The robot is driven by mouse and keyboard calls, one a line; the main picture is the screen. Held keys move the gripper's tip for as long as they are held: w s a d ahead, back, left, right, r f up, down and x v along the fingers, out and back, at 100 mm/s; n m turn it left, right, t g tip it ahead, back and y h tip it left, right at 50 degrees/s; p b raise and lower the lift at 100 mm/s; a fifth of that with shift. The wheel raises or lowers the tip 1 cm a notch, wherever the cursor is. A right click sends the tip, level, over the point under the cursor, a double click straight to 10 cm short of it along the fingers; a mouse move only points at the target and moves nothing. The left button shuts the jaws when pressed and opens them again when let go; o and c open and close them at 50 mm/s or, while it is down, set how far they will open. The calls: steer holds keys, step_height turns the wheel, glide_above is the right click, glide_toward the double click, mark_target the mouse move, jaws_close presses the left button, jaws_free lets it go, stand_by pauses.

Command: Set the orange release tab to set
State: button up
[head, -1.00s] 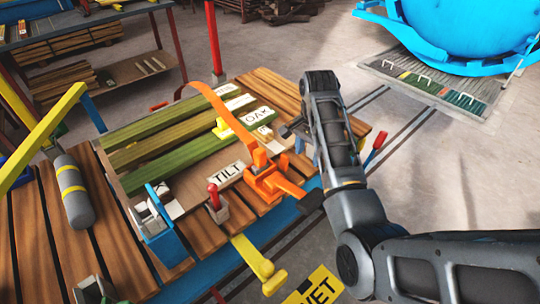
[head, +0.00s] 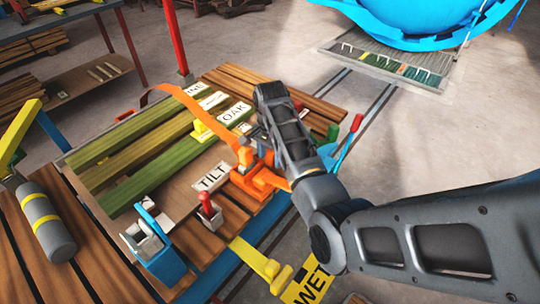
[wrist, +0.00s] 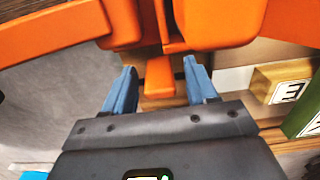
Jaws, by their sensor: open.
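An orange ratchet (head: 258,178) with an orange strap sits at the front of the wooden cart, right of the TILT sign. In the wrist view its large orange body (wrist: 212,22) fills the top. A small orange tab (wrist: 158,80) projects below that body, between the two blue fingers of my gripper (wrist: 160,88). The fingers are apart, with a visible gap on both sides of the tab. In the head view my arm covers part of the ratchet's right side, and the tab cannot be made out there.
Green-topped planks (head: 150,158) lie on the cart left of the ratchet. A red-knobbed lever (head: 208,208), a blue clamp (head: 155,245) and a yellow handle (head: 256,262) stand close by. A red-tipped blue lever (head: 349,142) is right of my arm. Open floor lies beyond.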

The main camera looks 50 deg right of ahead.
steer(key=shift+f, duration=0.25)
